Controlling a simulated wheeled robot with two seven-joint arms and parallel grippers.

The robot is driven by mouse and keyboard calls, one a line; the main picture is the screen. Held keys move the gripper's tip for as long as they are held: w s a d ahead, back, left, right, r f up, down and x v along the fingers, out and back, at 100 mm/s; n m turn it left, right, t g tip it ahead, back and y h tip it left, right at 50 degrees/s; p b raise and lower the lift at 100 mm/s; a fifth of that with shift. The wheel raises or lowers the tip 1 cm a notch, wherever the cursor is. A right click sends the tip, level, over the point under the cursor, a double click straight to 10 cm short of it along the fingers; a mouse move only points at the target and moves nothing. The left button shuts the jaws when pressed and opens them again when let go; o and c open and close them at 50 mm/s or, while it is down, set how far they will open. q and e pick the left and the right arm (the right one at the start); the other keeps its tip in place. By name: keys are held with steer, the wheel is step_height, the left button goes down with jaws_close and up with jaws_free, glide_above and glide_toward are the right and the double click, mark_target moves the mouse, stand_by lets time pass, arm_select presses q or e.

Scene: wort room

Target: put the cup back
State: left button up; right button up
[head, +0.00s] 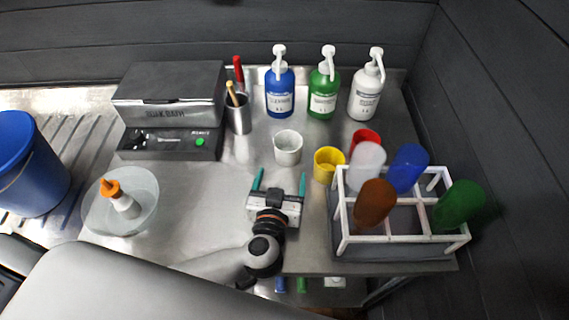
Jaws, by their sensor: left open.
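A white speckled cup (287,147) stands upright on the steel table, in front of the pump bottles. A yellow cup (328,166) stands to its right, and a red cup (366,139) sits farther back, partly hidden. I cannot tell which of these the task means. My left gripper (280,178) is open and empty, its two green fingers pointing toward the back of the table. It is in front of the white cup and apart from it. My right gripper is not in view.
Blue, green and white pump bottles (323,92) line the back. A dark bath unit (170,97), a metal holder (238,115) and a bowl with an orange-capped bottle (97,212) are left. The middle left is clear.

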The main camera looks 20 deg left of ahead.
arm_select(q)
steer(key=shift+v, duration=1.9)
